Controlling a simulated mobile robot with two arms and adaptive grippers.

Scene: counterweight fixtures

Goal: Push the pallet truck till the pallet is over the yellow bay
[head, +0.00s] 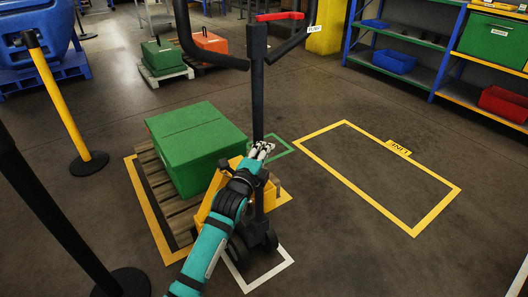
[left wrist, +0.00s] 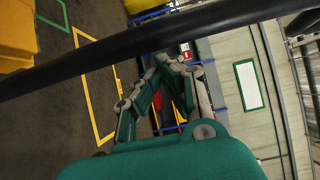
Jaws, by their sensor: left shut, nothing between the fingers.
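The pallet truck's yellow body (head: 212,194) and upright black mast (head: 258,95) stand left of centre in the head view. Its handle has a red lever (head: 280,16) at the top. The wooden pallet (head: 172,202) carries a green box (head: 196,145) and sits on a yellow-outlined floor area at left. The empty yellow bay (head: 340,179), labelled LINE, lies to the right. My left gripper (head: 262,150) is shut and empty, and appears beside the mast, low down; contact cannot be told. In the left wrist view its fingers (left wrist: 168,62) point ahead, and a black bar (left wrist: 150,42) crosses the picture.
Shelving (head: 440,50) with bins is at back right. Loaded pallets (head: 165,72) stand at the back. A small green outline (head: 284,143) lies behind the mast. Floor between truck and bay is clear.

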